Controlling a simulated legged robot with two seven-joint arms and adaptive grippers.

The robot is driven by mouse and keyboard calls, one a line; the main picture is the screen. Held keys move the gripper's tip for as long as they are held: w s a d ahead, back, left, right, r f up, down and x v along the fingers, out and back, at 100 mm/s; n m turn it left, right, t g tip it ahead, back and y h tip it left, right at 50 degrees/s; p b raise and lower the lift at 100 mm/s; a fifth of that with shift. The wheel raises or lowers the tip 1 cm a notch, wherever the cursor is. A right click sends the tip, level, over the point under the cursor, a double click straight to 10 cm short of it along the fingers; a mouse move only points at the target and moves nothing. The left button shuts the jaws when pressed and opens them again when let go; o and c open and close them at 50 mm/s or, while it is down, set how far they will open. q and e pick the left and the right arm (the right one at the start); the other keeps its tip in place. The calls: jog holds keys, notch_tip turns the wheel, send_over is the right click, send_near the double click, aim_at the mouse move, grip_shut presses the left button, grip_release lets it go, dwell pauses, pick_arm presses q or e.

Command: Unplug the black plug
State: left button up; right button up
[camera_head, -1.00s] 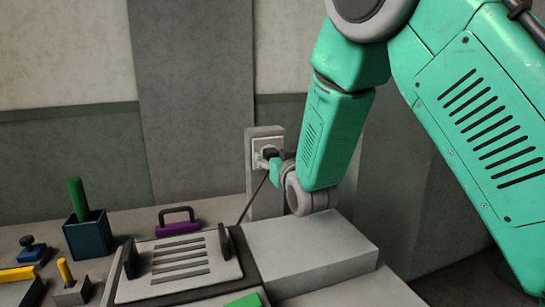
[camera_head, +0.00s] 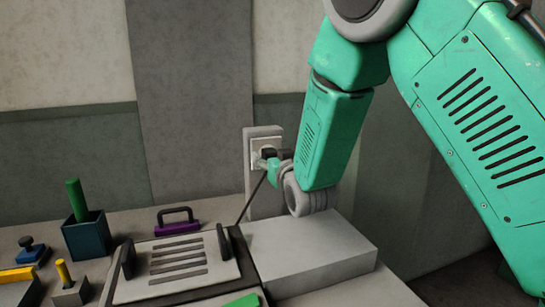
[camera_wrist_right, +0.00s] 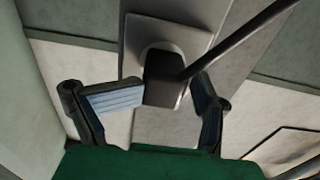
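The black plug (camera_wrist_right: 163,80) sits at the round recess of the wall socket (camera_wrist_right: 198,42) in the right wrist view, its dark cable (camera_wrist_right: 235,42) running to the upper right. In the head view the socket plate (camera_head: 257,145) is on a pale post, and the plug is mostly hidden by my gripper. My right gripper (camera_head: 268,161) is at the socket. In the right wrist view its fingers (camera_wrist_right: 168,92) are apart, one on each side of the plug. The left finger's tip looks close to the plug; contact is unclear. A narrow gap shows at the right finger. My left gripper is out of view.
A pale grey block (camera_head: 310,252) lies below my right wrist. The bench also holds a slotted plate (camera_head: 180,262) with black handles, a purple handle (camera_head: 178,228), a dark blue cup (camera_head: 87,240) with a green rod, and small blocks at the left.

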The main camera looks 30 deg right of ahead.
jog(key=shift+w+a, duration=0.2)
jog(key=shift+a, duration=0.2)
jog(key=shift+c, duration=0.4)
jog(key=c, duration=0.7)
jog(key=shift+d, duration=0.2)
grip_shut()
jog(key=shift+a, duration=0.15)
jog(key=shift+s+a+f, duration=0.15)
jog(key=shift+s+f, duration=0.1)
jog(key=shift+f, duration=0.05)
